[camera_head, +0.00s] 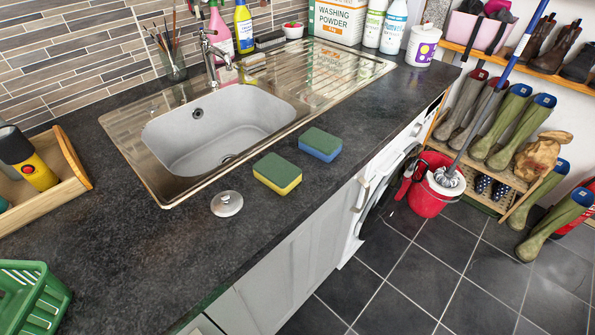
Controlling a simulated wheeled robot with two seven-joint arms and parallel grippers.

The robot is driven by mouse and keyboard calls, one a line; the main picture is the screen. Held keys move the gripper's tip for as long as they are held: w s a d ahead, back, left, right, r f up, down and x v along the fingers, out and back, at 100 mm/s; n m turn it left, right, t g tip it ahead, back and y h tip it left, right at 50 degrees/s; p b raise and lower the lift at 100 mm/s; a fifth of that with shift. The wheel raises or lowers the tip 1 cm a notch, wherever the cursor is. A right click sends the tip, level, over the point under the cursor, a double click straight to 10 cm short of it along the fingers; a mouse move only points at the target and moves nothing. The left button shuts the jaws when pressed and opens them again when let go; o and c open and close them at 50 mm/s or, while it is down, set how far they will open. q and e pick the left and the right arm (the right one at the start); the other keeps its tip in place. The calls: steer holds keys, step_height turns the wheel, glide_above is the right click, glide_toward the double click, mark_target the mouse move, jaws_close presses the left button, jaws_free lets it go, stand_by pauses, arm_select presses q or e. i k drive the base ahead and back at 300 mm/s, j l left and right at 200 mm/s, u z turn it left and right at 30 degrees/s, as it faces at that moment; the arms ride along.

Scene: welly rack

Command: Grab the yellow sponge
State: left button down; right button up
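The yellow sponge (278,174) lies flat on the dark countertop in front of the sink. It has a green scouring top and a yellow lower layer. A similar sponge with a blue lower layer (320,144) lies just to its right and a little farther back, with a small gap between them. Neither of my grippers shows in the head view.
A round metal sink plug (227,204) lies left of the yellow sponge. The sink basin (215,128) is behind it. A wooden caddy (60,185) and green basket (32,298) stand left. A red mop bucket (430,190) stands on the floor.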

mark_target(281, 176)
steer(key=i+l+u, duration=0.1)
steer(key=l+u, duration=0.25)
steer(key=l, duration=0.25)
steer(key=l+u, duration=0.35)
steer(key=l, duration=0.3)
steer(key=l+u, duration=0.35)
steer(key=l, duration=0.25)
steer(key=k+l+u, duration=0.2)
steer(key=l+u, duration=0.15)
steer(key=l, duration=0.25)
